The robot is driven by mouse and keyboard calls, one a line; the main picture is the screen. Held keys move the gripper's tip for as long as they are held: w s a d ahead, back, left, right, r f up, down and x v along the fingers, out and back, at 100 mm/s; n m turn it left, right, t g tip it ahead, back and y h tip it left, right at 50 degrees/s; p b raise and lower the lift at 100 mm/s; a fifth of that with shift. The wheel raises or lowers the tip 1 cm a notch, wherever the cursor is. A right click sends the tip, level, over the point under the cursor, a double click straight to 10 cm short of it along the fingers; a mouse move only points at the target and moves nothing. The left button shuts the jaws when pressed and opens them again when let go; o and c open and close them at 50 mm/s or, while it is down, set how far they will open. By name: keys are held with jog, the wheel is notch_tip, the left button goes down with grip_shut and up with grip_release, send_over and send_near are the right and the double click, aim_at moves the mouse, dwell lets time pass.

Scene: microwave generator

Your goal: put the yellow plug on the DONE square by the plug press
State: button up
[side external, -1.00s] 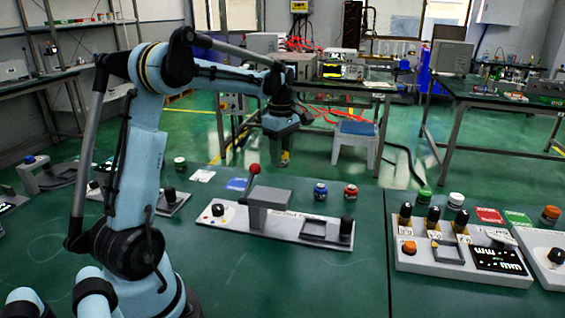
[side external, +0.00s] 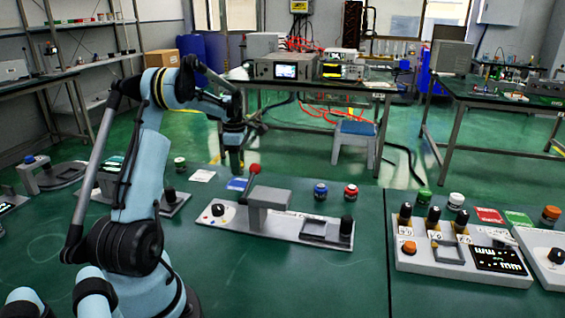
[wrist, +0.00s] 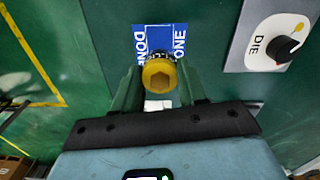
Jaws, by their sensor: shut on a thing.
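The yellow plug (wrist: 160,75) is between the two fingers of my gripper (wrist: 159,88), which is shut on it. In the wrist view the plug covers the lower middle of the blue DONE square (wrist: 152,38). I cannot tell whether the plug touches the square or hangs above it. In the side view my gripper (side external: 235,167) points down by the far edge of the blue DONE square (side external: 238,184), and the plug is not clearly visible there. The plug press (side external: 268,199), with its red-tipped lever, stands just right of the square.
The press's DIE knob (wrist: 284,47) is at the right in the wrist view. A white card (side external: 202,176) lies left of the square. Blue (side external: 320,191) and red (side external: 350,192) capped pieces stand behind the press. A green-topped piece (side external: 180,164) stands farther left.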

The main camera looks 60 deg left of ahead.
jog(key=shift+f, duration=1.9)
jog(key=shift+f, duration=0.1)
jog(key=o, duration=1.2)
jog(key=shift+o, duration=0.2)
